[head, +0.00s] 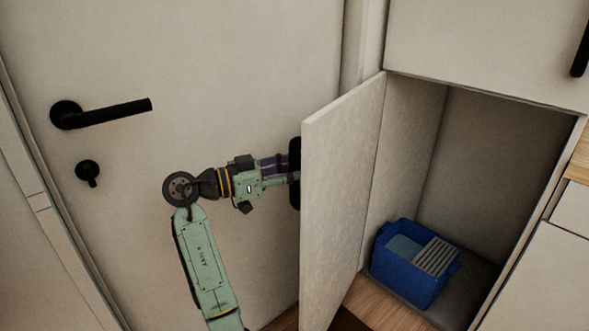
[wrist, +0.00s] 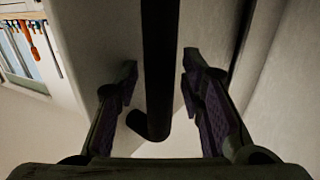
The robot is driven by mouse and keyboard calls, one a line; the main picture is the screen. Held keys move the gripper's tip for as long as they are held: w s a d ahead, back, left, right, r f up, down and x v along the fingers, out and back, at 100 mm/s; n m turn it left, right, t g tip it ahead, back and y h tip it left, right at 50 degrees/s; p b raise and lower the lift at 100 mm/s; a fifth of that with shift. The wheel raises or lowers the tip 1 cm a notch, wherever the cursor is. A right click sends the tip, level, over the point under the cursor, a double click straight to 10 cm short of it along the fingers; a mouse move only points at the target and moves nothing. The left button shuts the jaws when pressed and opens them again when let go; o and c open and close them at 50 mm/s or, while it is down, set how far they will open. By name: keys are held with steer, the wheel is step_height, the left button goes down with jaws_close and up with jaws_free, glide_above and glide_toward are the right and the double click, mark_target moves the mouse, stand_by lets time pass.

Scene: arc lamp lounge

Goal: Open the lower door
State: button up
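The lower door (head: 338,200) stands swung wide open to the left in the head view, its inner face showing. Its black bar handle (head: 294,152) is on the far outer face, partly hidden by the door edge. My gripper (head: 286,177) is at that handle, left of the door. In the wrist view the handle (wrist: 160,40) runs down between the two fingers of my gripper (wrist: 160,75). Gaps show on both sides of the bar, so the gripper is open around or just in front of it; I cannot tell the depth.
The open cabinet holds a blue bin (head: 408,283) with a ribbed grey piece in it. An upper cupboard door (head: 480,45) is shut above. Behind my arm is a room door (head: 220,80) with a black lever handle (head: 110,113). Hanging tools (wrist: 30,40) show in the wrist view.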

stand_by(0.3)
steer(key=v, duration=1.2)
